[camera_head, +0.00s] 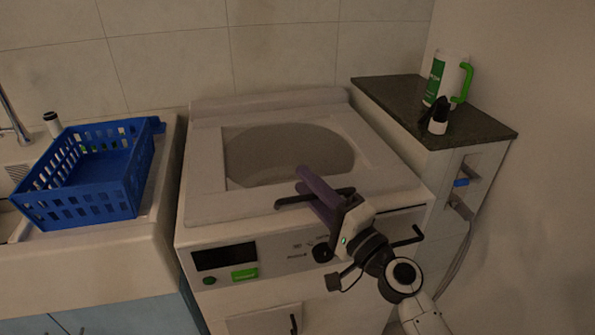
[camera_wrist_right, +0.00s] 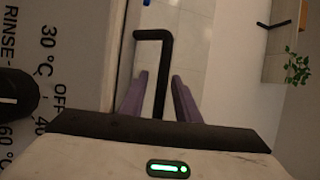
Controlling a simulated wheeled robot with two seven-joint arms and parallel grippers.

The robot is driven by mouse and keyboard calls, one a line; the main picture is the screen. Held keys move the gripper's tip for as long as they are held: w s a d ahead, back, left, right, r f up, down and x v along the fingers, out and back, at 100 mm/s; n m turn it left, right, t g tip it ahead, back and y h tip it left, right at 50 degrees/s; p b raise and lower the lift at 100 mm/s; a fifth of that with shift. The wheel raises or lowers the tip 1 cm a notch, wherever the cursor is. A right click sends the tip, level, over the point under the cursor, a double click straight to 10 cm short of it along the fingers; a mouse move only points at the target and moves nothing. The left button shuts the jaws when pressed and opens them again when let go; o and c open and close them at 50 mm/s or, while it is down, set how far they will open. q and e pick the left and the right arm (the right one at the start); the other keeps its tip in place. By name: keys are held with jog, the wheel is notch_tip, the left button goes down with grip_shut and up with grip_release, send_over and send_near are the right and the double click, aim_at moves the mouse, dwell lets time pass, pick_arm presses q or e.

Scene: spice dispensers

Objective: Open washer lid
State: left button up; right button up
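The washer (camera_head: 240,262) stands in the middle of the head view. Its pale lid (camera_head: 210,205) lies flat on top, around a grey oval window or recess. A long black bar handle (camera_head: 315,197) runs along the front edge. My right gripper (camera_head: 315,195) has purple fingers and is at this handle, above the front panel. In the right wrist view the black handle (camera_wrist_right: 163,75) bends and passes between the two fingers (camera_wrist_right: 160,100). A small gap shows on each side of the bar, so the gripper is open around it. My left gripper is not in view.
A blue basket (camera_head: 115,205) sits on the sink counter at the left. A dark-topped ledge (camera_head: 395,95) at the right holds a white jug with a green handle (camera_head: 448,78) and a small black-and-white item (camera_head: 436,117). A dark control knob (camera_head: 322,252) sits below the gripper.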

jog(key=shift+w+a+r, duration=0.1)
jog(key=shift+w+a, duration=0.35)
jog(key=shift+a, duration=0.05)
grip_shut()
